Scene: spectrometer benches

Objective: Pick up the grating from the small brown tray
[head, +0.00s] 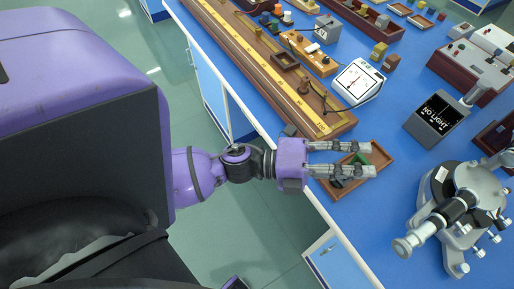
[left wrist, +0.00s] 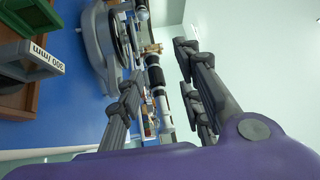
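The small brown tray (head: 380,153) lies on the blue bench near its front edge in the head view; its wooden wall also shows at the left of the left wrist view (left wrist: 18,108). The grating, with a green part (head: 360,158) and a grey face labelled 300 /mm (left wrist: 36,57), is in the tray, partly hidden by my fingers. My left gripper (head: 370,159) is open and empty over the tray. In the left wrist view its fingers (left wrist: 160,65) stand apart, with the grating off to the left, not between them. My right gripper is not in view.
A spectrometer (head: 470,195) stands right of the tray. A dark display box (head: 436,118) and a white dial meter (head: 358,82) stand behind. A long wooden rail (head: 270,75) runs along the bench's left edge. Some bare blue bench lies between tray and spectrometer.

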